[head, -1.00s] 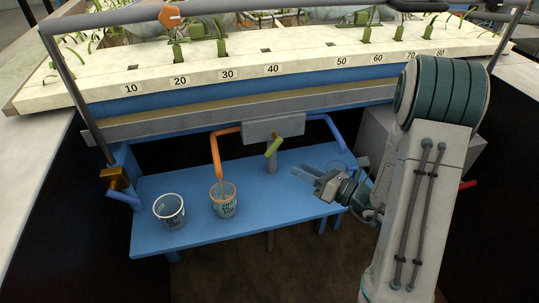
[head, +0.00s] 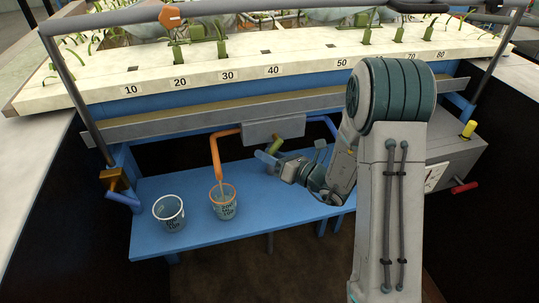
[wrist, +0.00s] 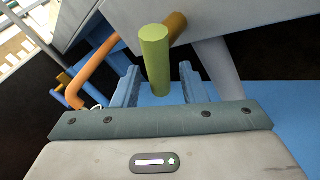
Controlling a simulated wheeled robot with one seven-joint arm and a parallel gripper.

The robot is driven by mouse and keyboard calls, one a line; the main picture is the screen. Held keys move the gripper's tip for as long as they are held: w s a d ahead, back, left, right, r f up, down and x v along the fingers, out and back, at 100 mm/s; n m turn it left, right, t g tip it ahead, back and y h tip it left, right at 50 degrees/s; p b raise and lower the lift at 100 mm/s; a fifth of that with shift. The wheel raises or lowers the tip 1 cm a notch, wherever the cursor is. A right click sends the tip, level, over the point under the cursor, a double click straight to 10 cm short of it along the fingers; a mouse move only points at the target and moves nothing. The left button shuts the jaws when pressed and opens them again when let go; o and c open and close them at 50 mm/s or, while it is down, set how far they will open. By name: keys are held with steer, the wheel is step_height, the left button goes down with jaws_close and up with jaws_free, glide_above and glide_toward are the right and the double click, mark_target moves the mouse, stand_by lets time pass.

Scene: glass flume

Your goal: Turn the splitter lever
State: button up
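The splitter lever (head: 276,145) is a yellow-green cylinder below the grey splitter box (head: 273,128). It stands out toward me and looks tilted in the head view. My gripper (head: 269,159) is at the lever, its fingers open. In the wrist view the lever (wrist: 155,58) shows between the two blue fingers (wrist: 158,86), with a gap on each side. I cannot tell how deep the lever sits between them. The lower end of the lever is partly hidden by my gripper in the head view.
An orange pipe (head: 214,160) runs from the box's left down to a bucket (head: 223,200) on the blue bench (head: 190,240). Another bucket (head: 169,212) stands left of it. A blue pipe (head: 327,122) leaves the box's right. A grey unit (head: 455,155) stands far right.

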jaws_close()
steer(key=shift+d, duration=0.15)
steer(key=n+h, duration=0.1)
steer(key=d+n+g+h, duration=0.1)
steer(key=shift+w+f+n, duration=0.15)
steer(key=shift+f+n, duration=0.15)
steer(key=shift+w+d+f+n+h, duration=0.15)
steer(key=shift+d+n+h, duration=0.45)
steer(key=shift+n+h, duration=0.35)
steer(key=shift+g, duration=0.3)
steer(key=shift+o, duration=0.6)
jaws_free()
